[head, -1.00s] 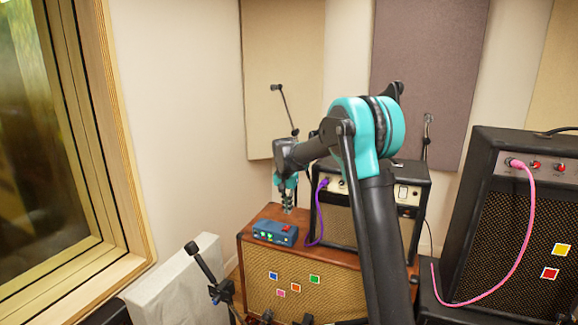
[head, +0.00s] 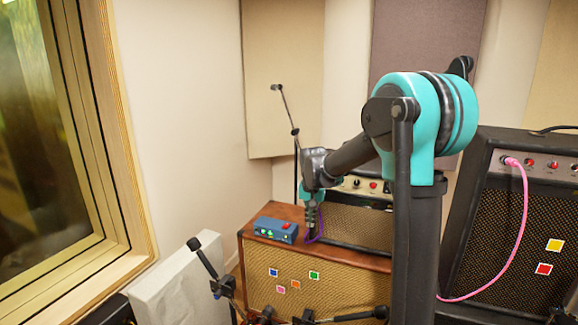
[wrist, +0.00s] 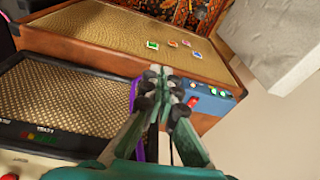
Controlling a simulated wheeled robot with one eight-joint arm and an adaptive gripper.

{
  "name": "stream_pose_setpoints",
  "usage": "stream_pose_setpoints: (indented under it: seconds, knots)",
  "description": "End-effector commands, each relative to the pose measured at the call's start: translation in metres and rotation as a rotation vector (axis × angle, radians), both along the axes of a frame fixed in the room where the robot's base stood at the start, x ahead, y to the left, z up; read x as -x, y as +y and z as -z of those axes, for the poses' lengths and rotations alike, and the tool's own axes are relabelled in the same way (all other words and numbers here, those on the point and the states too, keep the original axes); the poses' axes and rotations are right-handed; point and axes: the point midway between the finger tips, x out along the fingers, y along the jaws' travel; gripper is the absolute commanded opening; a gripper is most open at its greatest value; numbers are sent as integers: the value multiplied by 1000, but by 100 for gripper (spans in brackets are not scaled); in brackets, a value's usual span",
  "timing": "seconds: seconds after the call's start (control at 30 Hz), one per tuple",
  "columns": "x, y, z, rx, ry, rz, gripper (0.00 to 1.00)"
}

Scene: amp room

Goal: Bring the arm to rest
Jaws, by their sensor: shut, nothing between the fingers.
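My gripper (head: 312,224) is shut and empty. In the head view it hangs at the end of my bent arm, in front of the small black amp (head: 345,222) and just right of the blue pedal box (head: 275,230). The wrist view shows my gripper's fingers (wrist: 160,85) together, with the blue pedal box (wrist: 210,98) behind them to the right. A purple cable (wrist: 138,150) runs down beside the fingers; I cannot tell if they touch it. My arm hides part of the small amp.
The pedal box and small amp stand on a brown wooden cabinet (head: 330,275). A large black amp (head: 500,230) with a pink cable (head: 524,200) is at the right. A microphone stand (head: 295,150) rises behind, and a white panel (head: 180,280) stands at the left.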

Motion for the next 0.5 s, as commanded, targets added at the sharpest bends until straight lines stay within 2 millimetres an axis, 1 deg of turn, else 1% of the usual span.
stream_pose_setpoints:
  seconds: [0.03, 0.17, 0.2, 0.37, 0.4, 0.47, 0.5]
  knots:
    - [19, -13, 2, -1, -9, -10, 0]
    - [69, -42, 10, 1, -42, -61, 0]
    - [85, -50, 14, 3, -54, -76, 0]
    - [150, -77, 33, 13, -95, -136, 0]
    - [167, -84, 38, 16, -106, -150, 0]
    - [192, -91, 48, 22, -122, -172, 0]
    - [207, -96, 55, 26, -131, -186, 0]
